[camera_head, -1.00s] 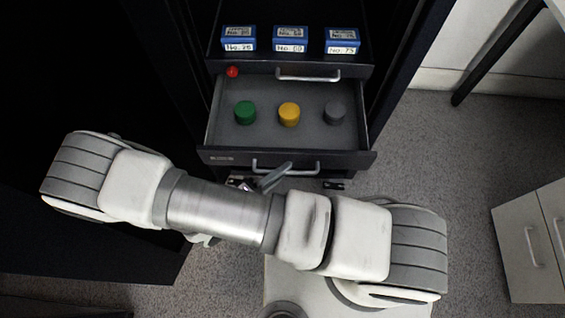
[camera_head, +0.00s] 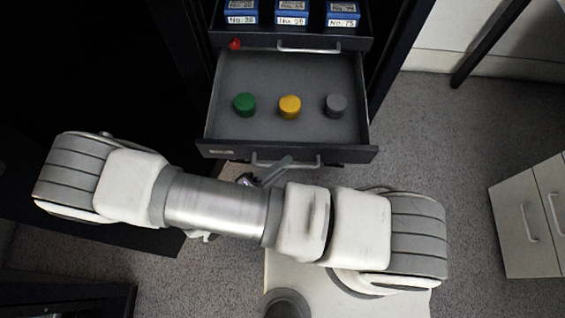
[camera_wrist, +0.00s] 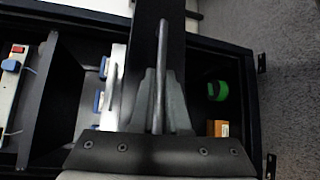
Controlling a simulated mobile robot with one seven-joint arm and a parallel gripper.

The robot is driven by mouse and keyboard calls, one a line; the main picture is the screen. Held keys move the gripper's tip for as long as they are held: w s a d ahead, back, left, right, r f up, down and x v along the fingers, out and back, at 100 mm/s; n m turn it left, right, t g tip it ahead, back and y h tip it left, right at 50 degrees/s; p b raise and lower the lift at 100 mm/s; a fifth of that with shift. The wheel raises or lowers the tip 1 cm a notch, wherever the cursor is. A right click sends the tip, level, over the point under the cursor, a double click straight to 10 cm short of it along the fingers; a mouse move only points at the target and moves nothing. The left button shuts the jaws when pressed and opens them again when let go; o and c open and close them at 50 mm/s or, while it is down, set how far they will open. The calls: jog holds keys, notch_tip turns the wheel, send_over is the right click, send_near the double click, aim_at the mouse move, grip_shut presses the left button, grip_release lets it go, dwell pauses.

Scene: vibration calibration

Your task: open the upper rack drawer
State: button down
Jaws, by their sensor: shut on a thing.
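The rack drawer (camera_head: 224,125) stands well open in the head view, with a green cylinder (camera_head: 245,105), a yellow cylinder (camera_head: 290,106) and a grey cylinder (camera_head: 336,105) upright in it. My gripper (camera_head: 283,163) is at the handle (camera_head: 305,164) on its front, mostly hidden behind my arm. In the wrist view, my gripper (camera_wrist: 160,90) is shut on the handle bar (camera_wrist: 161,50), which runs between the fingers. Above the open drawer is another dark front with its own handle (camera_head: 310,49) and a small red knob (camera_head: 235,44) at its left.
Blue labelled boxes (camera_head: 291,14) sit in a row above the open drawer. A dark door panel (camera_head: 95,215) stands at the left. A white cabinet (camera_head: 525,220) is at the right. Grey carpet (camera_head: 430,140) is clear between rack and cabinet.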

jog(key=c, duration=1.2)
grip_release()
jog(key=p+v, duration=0.2)
jog(key=v, duration=1.5)
jog(key=shift+s+a, duration=0.2)
jog(key=shift+w+r, duration=0.1)
jog(key=shift+r, duration=0.05)
